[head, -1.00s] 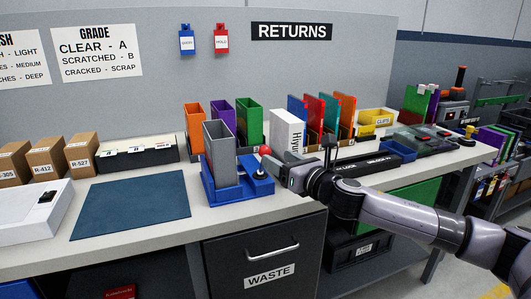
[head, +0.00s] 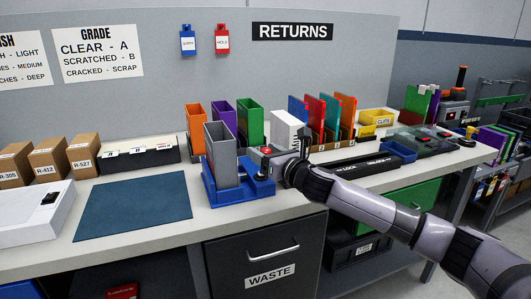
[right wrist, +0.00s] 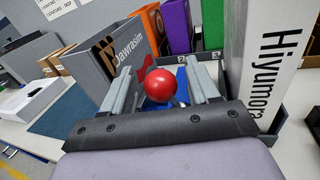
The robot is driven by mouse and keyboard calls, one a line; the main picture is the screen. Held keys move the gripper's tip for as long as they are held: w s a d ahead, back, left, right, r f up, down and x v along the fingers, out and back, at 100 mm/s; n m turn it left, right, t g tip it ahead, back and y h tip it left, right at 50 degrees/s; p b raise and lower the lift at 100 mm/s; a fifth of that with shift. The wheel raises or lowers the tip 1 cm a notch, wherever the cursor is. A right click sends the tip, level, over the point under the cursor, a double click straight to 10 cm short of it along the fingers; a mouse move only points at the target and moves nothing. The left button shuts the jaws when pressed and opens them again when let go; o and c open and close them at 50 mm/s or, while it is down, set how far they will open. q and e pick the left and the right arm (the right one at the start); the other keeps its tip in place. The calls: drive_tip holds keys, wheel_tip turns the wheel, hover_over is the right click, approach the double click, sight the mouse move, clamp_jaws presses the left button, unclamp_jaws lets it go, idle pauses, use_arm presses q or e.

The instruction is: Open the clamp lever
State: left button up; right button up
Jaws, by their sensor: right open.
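The clamp lever's red ball knob (head: 266,150) stands over a blue fixture (head: 238,194) on the workbench. The fixture holds an upright grey case (head: 219,152). My right gripper (head: 262,157) is at the knob. In the right wrist view the red knob (right wrist: 161,86) lies between the two open fingers of the right gripper (right wrist: 160,80), with gaps visible at both sides. The lever below the knob is mostly hidden. The grey case (right wrist: 112,62) stands just beyond the left finger in that view. My left gripper is not in view.
A white case (right wrist: 277,70) stands close to the right finger. Orange, purple and green cases (head: 250,120) stand behind the fixture. A blue mat (head: 130,206) leaves free room at left.

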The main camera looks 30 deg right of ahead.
drive_tip(key=c, duration=1)
drive_tip(key=shift+r, duration=0.15)
